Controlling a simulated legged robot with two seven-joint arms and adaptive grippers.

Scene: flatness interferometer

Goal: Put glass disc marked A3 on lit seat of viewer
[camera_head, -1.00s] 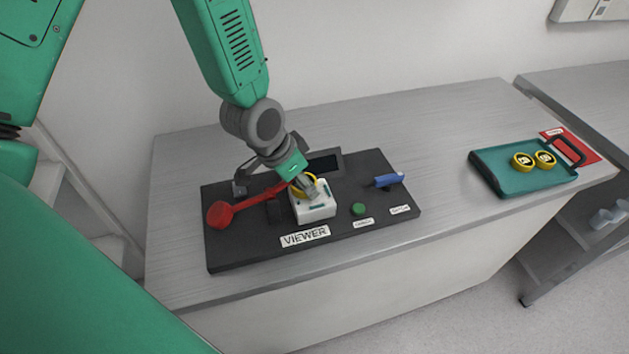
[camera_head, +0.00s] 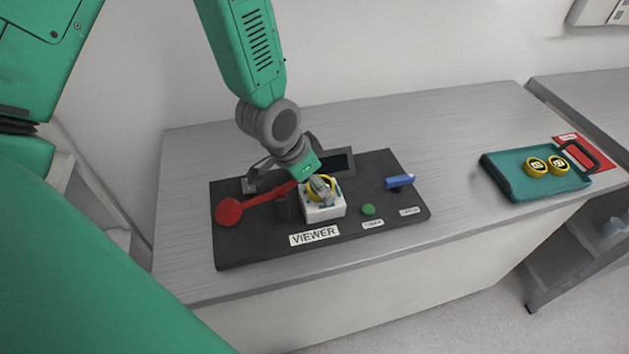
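The viewer is a dark board (camera_head: 245,250) with a white block (camera_head: 325,211) as its seat. A yellow-rimmed disc (camera_head: 320,196) is at the top of the block, tilted and partly hidden by my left gripper (camera_head: 323,187). The grey fingers appear shut on this disc. I cannot read its mark, nor tell whether it touches the seat. My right gripper is not in view.
A red paddle-ended lever (camera_head: 229,212), a green button (camera_head: 368,210) and a blue handle (camera_head: 400,182) are on the board. A teal tray (camera_head: 509,178) with two yellow-rimmed discs (camera_head: 547,165) stands right, beside a red mat (camera_head: 604,160). Bare bench lies between.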

